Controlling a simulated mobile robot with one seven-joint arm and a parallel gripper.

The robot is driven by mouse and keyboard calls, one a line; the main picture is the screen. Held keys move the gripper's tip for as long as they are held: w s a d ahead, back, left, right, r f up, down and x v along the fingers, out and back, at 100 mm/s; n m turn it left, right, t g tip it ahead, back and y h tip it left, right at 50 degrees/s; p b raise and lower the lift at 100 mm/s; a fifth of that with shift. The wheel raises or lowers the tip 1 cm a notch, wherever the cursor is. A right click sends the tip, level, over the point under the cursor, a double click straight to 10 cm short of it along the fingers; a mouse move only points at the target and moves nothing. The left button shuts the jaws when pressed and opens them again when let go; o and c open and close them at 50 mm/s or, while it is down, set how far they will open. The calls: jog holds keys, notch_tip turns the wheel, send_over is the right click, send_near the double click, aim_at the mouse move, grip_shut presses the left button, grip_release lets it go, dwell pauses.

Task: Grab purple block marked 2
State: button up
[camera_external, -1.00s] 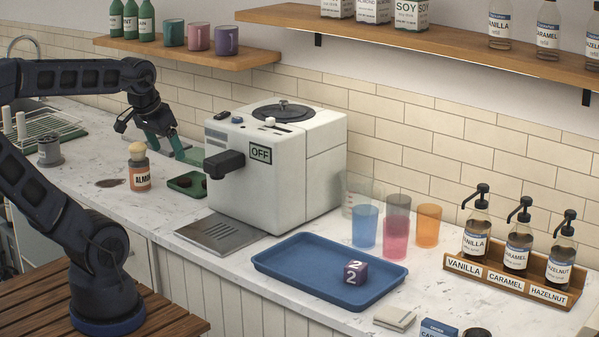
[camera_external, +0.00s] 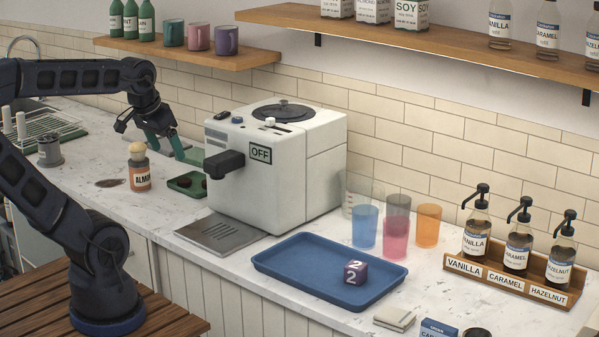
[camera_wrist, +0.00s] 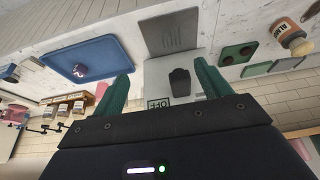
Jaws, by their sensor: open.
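The purple block marked 2 (camera_external: 355,273) sits in the blue tray (camera_external: 290,272), right of its middle, with white 2s on its top and front. In the wrist view the block (camera_wrist: 80,71) and the tray (camera_wrist: 105,52) appear at upper left. My gripper (camera_external: 178,148) is open and empty, its green fingers above the counter left of the coffee machine, far from the block. In the wrist view the gripper's fingers (camera_wrist: 160,82) are spread with nothing between them.
The white coffee machine (camera_external: 290,170) marked OFF stands between my gripper and the tray. Several colored cups (camera_external: 397,228) stand behind the tray, with a syrup pump rack (camera_external: 505,278) to their right. An almond bottle (camera_external: 139,175) and a green tray (camera_external: 180,187) are below my gripper.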

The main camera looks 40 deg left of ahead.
jog(key=shift+c, duration=1)
